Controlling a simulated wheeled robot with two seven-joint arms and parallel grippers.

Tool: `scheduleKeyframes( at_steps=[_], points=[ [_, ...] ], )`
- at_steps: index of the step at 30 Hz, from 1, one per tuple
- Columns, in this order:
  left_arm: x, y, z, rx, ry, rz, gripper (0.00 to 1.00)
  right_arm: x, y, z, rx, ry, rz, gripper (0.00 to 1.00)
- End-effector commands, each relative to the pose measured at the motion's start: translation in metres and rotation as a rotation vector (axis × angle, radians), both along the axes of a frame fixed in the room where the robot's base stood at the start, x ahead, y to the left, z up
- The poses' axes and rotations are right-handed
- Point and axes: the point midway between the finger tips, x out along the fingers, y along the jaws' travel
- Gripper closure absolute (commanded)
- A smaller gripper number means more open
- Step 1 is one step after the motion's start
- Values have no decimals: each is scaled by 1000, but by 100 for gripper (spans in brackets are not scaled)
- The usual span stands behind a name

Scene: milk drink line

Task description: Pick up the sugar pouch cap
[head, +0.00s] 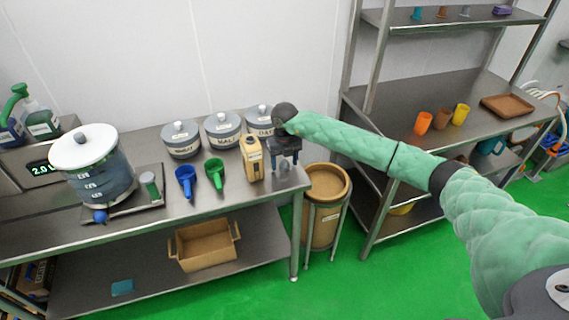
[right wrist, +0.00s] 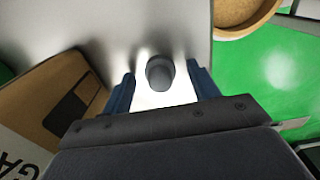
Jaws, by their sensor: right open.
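The sugar pouch cap appears to be the small dark grey round piece (right wrist: 160,72) in the right wrist view. It sits on the bright steel tabletop between my right gripper's fingers, with a gap on each side. My right gripper (right wrist: 160,90) is open and empty, pointing down. In the head view my right gripper (head: 287,163) is at the right end of the left table, and the cap is hidden there. A tan pouch or carton (head: 253,158) stands just left of it; it also shows in the right wrist view (right wrist: 62,95). My left gripper is out of view.
Grey lidded canisters (head: 222,130) stand behind. A large white-lidded container (head: 92,165) is farther left. A tan bin (head: 325,210) stands beyond the table's right edge.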

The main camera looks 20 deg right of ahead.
Motion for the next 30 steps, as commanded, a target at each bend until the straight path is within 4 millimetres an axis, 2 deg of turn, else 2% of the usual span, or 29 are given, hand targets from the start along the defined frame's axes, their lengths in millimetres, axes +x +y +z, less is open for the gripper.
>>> scheduleKeyframes(
  at_steps=[10, 18, 30],
  points=[
    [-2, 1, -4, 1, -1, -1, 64, 0, 0, -4, 0, 0, 0, 42],
    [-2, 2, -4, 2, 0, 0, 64, 0, 0, -4, 0, 0, 0, 94],
    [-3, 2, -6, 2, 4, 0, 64, 0, 0, -2, 0, -1, 0, 95]
  ],
)
